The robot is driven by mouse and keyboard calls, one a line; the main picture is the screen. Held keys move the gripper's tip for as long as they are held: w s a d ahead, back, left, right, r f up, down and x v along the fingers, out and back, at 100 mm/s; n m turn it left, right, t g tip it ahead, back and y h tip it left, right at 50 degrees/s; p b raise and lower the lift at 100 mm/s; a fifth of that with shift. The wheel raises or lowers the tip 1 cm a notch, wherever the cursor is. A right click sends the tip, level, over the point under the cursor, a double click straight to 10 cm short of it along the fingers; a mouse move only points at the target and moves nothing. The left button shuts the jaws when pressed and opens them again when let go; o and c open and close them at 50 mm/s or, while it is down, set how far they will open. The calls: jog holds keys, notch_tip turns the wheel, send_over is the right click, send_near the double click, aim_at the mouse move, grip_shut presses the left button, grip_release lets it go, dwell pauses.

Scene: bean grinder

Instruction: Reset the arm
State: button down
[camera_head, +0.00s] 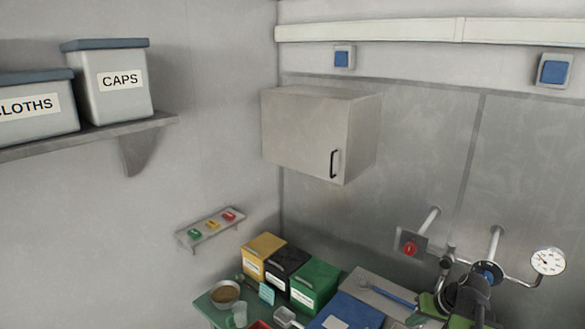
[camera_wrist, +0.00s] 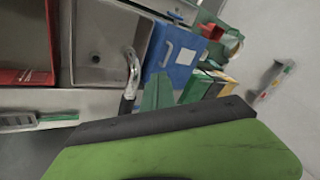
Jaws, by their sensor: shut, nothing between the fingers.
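My gripper (camera_wrist: 165,125) fills the lower part of the wrist view as a broad green part with a dark edge. It looks shut, with nothing seen held in it. It is apart from the counter things behind it. In the head view, part of my green and black arm (camera_head: 465,300) shows at the lower right, in front of the counter and pipes. The fingertips cannot be made out clearly there.
A blue box (camera_head: 350,312), a green bin (camera_head: 315,286), and black and yellow bins stand along the counter. A steel sink (camera_wrist: 105,45) with a tap shows in the wrist view. A wall cabinet (camera_head: 305,130) and a gauge (camera_head: 547,261) are on the back wall.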

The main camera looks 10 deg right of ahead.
jog(key=w+a+f+n+g+h, duration=0.1)
jog(key=w+a, duration=0.1)
jog(key=a, duration=0.8)
jog(key=w+a+f+n+g+h, duration=0.1)
jog(key=w+a+n+g, duration=0.1)
jog(key=a, duration=0.8)
jog(key=w+a+f+n+g+h, duration=0.1)
jog(key=w+a, duration=0.2)
jog(key=a, duration=0.7)
jog(key=s+f+b, duration=0.1)
jog(key=f+b, duration=1)
jog(key=b, duration=0.1)
jog(key=s+a+f+g+b, duration=0.1)
jog(key=s+f+b, duration=0.1)
jog(key=f+b, duration=0.9)
jog(key=shift+a+f+b, duration=0.3)
jog(key=shift+f+b, duration=0.05)
jog(key=shift+f, duration=0.45)
jog(key=shift+s, duration=0.1)
